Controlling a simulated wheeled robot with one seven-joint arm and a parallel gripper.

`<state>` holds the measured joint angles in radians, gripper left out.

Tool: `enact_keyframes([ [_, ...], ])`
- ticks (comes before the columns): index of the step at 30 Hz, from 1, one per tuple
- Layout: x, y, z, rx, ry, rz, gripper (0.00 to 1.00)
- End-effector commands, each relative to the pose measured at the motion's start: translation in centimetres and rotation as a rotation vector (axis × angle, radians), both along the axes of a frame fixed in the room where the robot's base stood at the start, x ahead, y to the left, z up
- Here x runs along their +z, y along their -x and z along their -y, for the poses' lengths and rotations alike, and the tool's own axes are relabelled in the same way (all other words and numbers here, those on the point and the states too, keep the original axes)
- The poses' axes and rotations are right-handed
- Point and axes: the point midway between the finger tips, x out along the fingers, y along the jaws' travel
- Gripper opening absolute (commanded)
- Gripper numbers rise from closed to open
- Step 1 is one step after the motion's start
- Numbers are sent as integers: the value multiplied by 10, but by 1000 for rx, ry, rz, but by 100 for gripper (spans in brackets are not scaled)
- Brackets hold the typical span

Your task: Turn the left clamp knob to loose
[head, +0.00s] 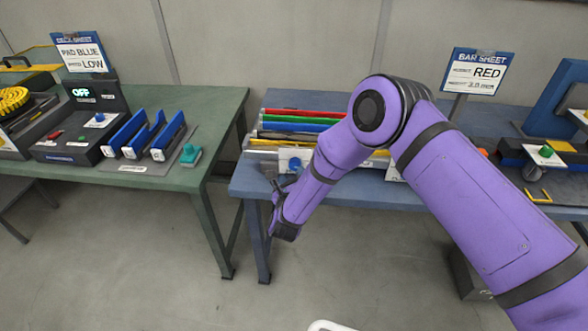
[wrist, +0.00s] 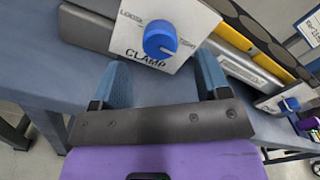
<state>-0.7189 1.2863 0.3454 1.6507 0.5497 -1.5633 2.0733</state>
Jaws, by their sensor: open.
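The knob's exact pointer direction is hard to tell. My gripper (wrist: 161,64) is open and empty, its two blue-grey fingers apart, with the knob just beyond the gap between them. They do not appear to touch it. In the head view my gripper (head: 277,186) is at the front left of the blue bench, beside the small white panel (head: 287,157).
A second blue knob (wrist: 290,104) on another white panel shows at the right of the wrist view. Coloured bars (head: 300,124) lie on the blue bench (head: 245,178). A sign (head: 478,73) reads RED. A green bench (head: 222,110) stands left, with a floor gap between.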

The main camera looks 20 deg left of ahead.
Motion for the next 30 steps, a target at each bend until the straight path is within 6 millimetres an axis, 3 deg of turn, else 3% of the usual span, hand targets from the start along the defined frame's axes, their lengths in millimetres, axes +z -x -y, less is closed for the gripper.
enact_keyframes([
  [3, 0, -18, -4, 1, 0, 1, 69],
  [9, 0, -36, -9, 1, 1, 1, 69],
  [20, 0, -41, -10, 2, 1, 0, 69],
  [27, 0, -40, -10, 2, 1, 0, 20],
  [30, 0, -40, -10, 2, 2, 0, 20],
])
